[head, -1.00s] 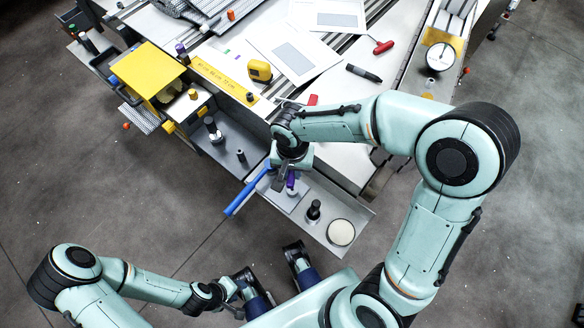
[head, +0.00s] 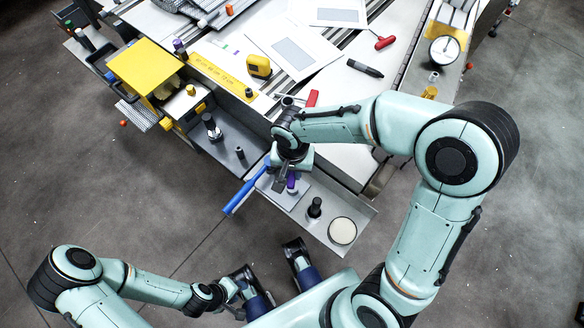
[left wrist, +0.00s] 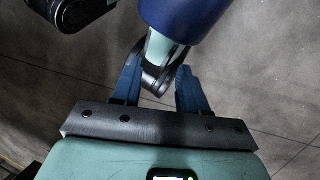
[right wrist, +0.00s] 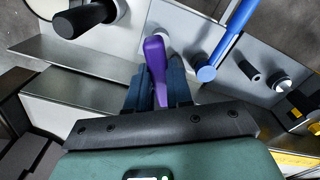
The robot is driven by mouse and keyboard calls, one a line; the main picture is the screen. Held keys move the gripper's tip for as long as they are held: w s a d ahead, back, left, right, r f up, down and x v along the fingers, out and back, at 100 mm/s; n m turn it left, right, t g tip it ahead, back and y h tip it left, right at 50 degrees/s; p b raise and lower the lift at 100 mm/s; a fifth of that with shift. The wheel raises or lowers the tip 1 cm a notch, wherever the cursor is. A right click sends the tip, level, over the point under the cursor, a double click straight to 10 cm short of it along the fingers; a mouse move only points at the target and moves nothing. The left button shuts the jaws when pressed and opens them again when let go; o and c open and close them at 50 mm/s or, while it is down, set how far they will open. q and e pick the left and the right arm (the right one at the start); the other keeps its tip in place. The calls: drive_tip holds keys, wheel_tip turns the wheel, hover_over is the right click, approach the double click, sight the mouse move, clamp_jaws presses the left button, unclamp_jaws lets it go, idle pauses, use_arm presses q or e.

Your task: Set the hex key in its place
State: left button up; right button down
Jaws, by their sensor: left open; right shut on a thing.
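My right gripper (right wrist: 160,88) is shut on a purple-handled thing (right wrist: 155,62), seen in the right wrist view. In the head view this purple thing (head: 291,183) shows just below my right gripper (head: 288,172), over a grey plate in the metal tray (head: 325,190). I cannot tell if it is the hex key or if its lower end touches the plate. A red T-handled tool (head: 384,42), also possibly a hex key, lies on the worktop. My left gripper (left wrist: 160,88) is open and empty, low beside my base, away from the tray.
A blue bar (head: 243,192) stands out beside my right gripper. The tray holds a black knob (head: 314,208) and a pale round disc (head: 342,231). A yellow tape measure (head: 258,66), a black marker (head: 365,68) and paper sheets lie on the worktop. A yellow box (head: 146,67) stands left.

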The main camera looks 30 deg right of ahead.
use_arm(q)
drive_tip(key=shift+a+f+b, duration=0.15)
drive_tip(key=shift+f+b, duration=0.6)
drive_tip(key=shift+f, duration=0.1)
use_arm(e)
drive_tip(key=shift+f, duration=1.1)
drive_tip(key=c, duration=0.9)
unclamp_jaws()
drive_tip(key=shift+c, duration=0.2)
use_arm(q)
drive_tip(key=shift+w, duration=0.1)
use_arm(e)
drive_tip(key=shift+r, duration=0.9)
use_arm(q)
wheel_tip(320, 180, up, 4)
drive_tip(key=p, duration=0.3)
drive_tip(key=shift+f+p, duration=0.2)
drive_tip(key=shift+p, duration=0.1)
use_arm(e)
wheel_tip(320, 180, up, 12)
